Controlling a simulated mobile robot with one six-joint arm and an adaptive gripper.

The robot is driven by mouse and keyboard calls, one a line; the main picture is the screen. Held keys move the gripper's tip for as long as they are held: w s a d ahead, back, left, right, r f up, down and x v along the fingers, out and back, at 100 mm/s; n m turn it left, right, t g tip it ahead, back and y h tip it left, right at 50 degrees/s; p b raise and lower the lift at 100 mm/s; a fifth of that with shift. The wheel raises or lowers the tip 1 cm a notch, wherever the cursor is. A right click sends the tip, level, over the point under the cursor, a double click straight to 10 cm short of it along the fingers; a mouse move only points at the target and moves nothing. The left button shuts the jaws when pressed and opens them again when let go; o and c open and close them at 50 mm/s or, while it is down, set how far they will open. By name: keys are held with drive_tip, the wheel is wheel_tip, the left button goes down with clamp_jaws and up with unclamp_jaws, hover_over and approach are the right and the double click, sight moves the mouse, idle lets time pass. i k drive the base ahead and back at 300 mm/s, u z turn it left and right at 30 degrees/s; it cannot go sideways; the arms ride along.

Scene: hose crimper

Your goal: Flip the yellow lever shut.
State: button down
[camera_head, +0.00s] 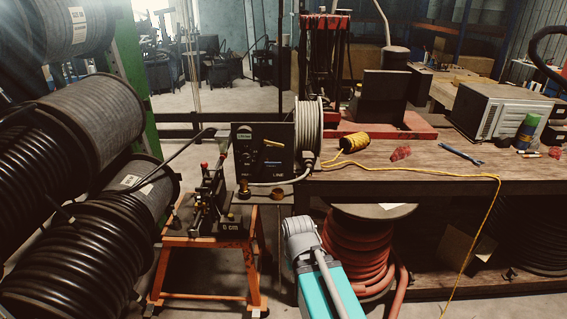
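A small yellow lever (273,143) shows on the front of a black box (262,166) marked "LINE". The lever lies close to level with a slight tilt; whether it is open or shut is too small to tell. The box also has a small green display and knobs on its left side. My arm shows as a teal and grey link at the bottom centre, below and to the right of the box. Its grey joint is apart from the lever in the picture. My gripper cannot be made out in this view.
A crimping device (209,205) with red-tipped handles stands on an orange stand (205,258) to the left. Black hose reels (85,240) fill the left side. A wooden bench (440,172) at right holds yellow cord (353,142) and a microwave-like box (499,112).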

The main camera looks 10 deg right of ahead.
sight(265, 141)
drive_tip(key=k, duration=0.95)
drive_tip(key=z, duration=0.45)
drive_tip(key=i, duration=1.4)
drive_tip(key=u, duration=0.1)
